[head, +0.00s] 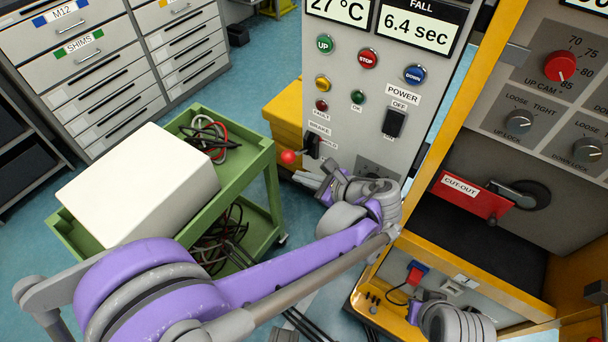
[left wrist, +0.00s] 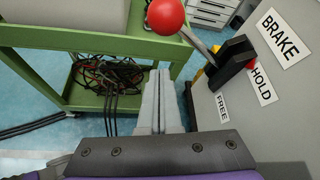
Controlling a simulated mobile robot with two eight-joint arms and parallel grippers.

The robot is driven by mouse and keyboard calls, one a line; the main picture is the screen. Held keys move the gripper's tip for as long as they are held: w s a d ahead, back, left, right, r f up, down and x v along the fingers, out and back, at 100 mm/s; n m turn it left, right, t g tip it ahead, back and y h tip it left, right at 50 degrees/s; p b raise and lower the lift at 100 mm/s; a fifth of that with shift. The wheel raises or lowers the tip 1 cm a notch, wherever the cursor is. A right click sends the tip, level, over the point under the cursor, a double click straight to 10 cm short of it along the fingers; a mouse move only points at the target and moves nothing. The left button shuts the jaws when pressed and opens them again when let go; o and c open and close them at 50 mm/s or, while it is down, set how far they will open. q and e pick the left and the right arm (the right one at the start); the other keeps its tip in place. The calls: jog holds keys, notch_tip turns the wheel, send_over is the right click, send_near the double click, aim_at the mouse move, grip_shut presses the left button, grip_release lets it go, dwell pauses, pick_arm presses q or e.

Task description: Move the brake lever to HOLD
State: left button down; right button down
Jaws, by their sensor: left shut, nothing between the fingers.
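The brake lever has a red ball knob (head: 288,157) and a black mount (head: 312,144) on the grey panel, under the BRAKE label. In the left wrist view the red knob (left wrist: 165,15) is at the top, and its rod runs to the black mount (left wrist: 235,60). The HOLD label (left wrist: 262,86) is beside the mount and the FREE label (left wrist: 222,106) is below it. I cannot tell the lever's exact setting. My left gripper (head: 301,179) is shut and empty, just below the knob and apart from it. My right gripper (head: 425,296) is partly visible at lower right, fingers unclear.
A green cart (head: 241,170) with a white box (head: 140,185) and cables stands left of the panel. The panel carries push buttons and a black power switch (head: 394,122). A yellow frame (head: 455,105) and a red cut-out handle (head: 472,196) are to the right.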

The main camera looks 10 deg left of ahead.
pick_arm(q)
jog(key=w+p+v, duration=0.1)
jog(key=v, duration=0.8)
jog(key=shift+d+r, duration=0.4)
jog(key=shift+r, duration=0.15)
jog(key=shift+s, duration=0.15)
jog(key=s+a+n+g+h+p, duration=0.3)
jog(key=s+a+n+h+p, duration=0.25)
jog(key=a, duration=0.55)
jog(key=s+a+n+t+h+p, duration=0.1)
jog(key=s+n+h+p, duration=0.1)
jog(key=s+n, duration=0.3)
jog(key=s+a+n+t+h+p, duration=0.1)
jog(key=s+a+n+h+p, duration=0.1)
jog(key=s+n, duration=0.3)
jog(key=n+h, duration=0.1)
jog(key=n, duration=0.2)
jog(key=shift+f+n, duration=0.25)
jog(key=shift+n, duration=0.1)
jog(key=shift+h, duration=0.25)
